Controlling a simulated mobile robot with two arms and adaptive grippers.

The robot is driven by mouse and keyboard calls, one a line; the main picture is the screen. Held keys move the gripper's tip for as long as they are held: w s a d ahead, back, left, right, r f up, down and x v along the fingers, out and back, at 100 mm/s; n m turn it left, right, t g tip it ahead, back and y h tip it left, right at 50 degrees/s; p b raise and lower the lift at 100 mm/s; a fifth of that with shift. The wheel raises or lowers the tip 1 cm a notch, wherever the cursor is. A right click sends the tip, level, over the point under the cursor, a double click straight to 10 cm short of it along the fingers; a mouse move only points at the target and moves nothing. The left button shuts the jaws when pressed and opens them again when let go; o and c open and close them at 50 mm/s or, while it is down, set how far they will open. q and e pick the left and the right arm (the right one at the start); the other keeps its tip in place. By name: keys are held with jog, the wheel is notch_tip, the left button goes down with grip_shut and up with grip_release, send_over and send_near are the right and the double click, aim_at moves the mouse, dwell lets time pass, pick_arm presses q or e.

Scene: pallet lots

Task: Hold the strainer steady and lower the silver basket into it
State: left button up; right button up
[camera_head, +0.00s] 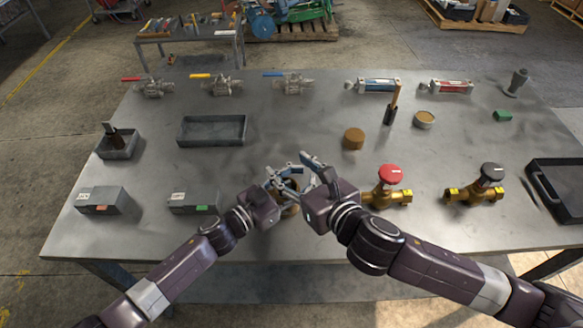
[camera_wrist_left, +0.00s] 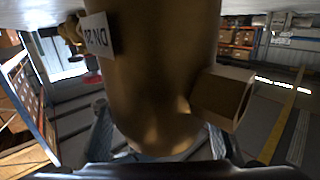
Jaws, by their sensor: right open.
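The brass strainer (camera_wrist_left: 165,70) fills the middle of the left wrist view, with a white "DN 20" label and a hexagonal side branch. In the head view only a little of the strainer (camera_head: 291,211) shows, behind my grippers near the table's front edge. My left gripper (camera_head: 283,180) has a finger on each side of the strainer's body and looks closed on it. My right gripper (camera_head: 310,166) is open, close to the right of the left gripper and over the strainer. I cannot make out the silver basket; the grippers hide much of that spot.
Brass valves with a red handwheel (camera_head: 390,176) and a black handwheel (camera_head: 492,173) stand to the right. A grey tray (camera_head: 212,130), grey boxes (camera_head: 195,201) and a brown round piece (camera_head: 353,138) lie around. A dark tray (camera_head: 560,188) is at the right edge. The table's centre is mostly clear.

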aim_at(278, 194)
pick_arm(q)
jog(key=shift+o, duration=1.4)
jog(key=shift+w+r, duration=0.1)
jog(key=v, duration=1.2)
